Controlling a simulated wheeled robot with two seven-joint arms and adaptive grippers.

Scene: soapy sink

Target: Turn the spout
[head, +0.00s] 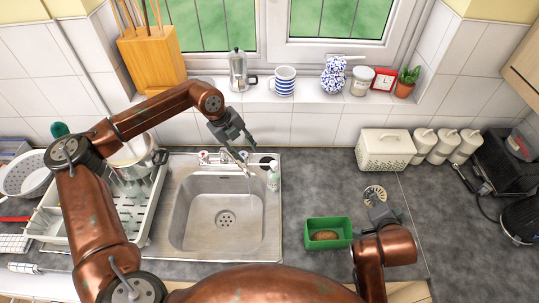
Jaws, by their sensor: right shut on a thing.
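The tap (204,157) stands at the back edge of the steel sink (184,212), with red and blue marks on its handles. Its spout (236,154) is partly hidden by my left gripper (248,150). The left gripper is above and beside the spout with its fingers apart; I cannot tell whether they touch it. My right gripper (379,205) is over the counter to the right of the sink, shut on a small round pale thing (375,192) with a dark pattern. The fingertips there are small and partly hidden.
A soap bottle (273,180) stands at the sink's back right corner. A dish rack (146,226) with a pot is on the left. The counter between sink and white bin (384,150) is mostly clear.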

